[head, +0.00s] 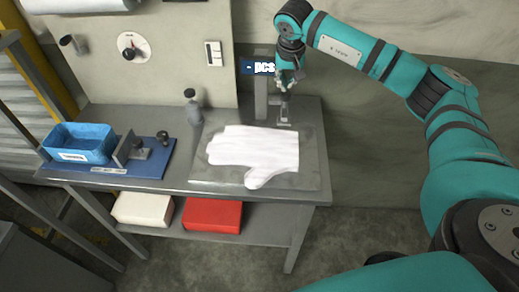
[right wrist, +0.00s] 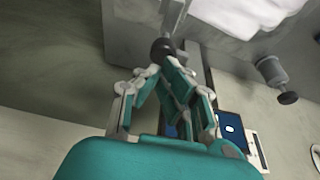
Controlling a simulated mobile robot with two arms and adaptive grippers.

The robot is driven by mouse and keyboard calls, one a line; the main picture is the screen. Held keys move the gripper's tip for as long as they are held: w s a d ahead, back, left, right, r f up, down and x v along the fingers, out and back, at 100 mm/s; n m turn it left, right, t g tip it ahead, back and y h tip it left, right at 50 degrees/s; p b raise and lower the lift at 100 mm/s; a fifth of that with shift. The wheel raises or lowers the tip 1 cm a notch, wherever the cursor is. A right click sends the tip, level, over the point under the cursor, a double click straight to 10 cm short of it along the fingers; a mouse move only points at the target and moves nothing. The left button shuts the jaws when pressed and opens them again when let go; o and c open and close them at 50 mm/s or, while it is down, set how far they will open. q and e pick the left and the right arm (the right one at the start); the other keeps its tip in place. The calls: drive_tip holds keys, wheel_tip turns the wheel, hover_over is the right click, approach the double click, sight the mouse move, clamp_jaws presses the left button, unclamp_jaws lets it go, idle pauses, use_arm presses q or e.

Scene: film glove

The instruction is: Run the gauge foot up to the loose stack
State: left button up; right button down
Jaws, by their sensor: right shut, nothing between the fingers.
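A white glove-shaped stack (head: 255,150) lies flat on a grey plate (head: 310,170) on the bench; its edge also shows at the top of the right wrist view (right wrist: 235,12). The gauge has a grey post (head: 261,100) and a blue display (head: 258,68) reading "- pcs". A small grey foot (head: 284,115) stands beside the post, behind the stack's right end and apart from it. My right gripper (head: 286,89) is shut and empty, just above the foot. In the right wrist view its fingertips (right wrist: 165,65) are at a dark round knob (right wrist: 162,47); contact is unclear.
A grey bottle-like post (head: 193,106) stands behind the stack's left end. A blue bin (head: 80,143) and a clamp-like fixture (head: 133,148) sit on a blue board at left. White (head: 143,208) and red (head: 212,214) boxes are on the lower shelf.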

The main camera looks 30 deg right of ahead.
sight(286, 94)
drive_tip(key=shift+f, duration=0.15)
drive_tip(key=shift+f+b, duration=2.45)
drive_tip(key=shift+f, duration=1.4)
drive_tip(key=shift+r+p, duration=0.8)
drive_tip(key=shift+r, duration=0.35)
wheel_tip(286, 94, up, 12)
drive_tip(key=p, duration=0.8)
drive_tip(key=shift+f, duration=0.1)
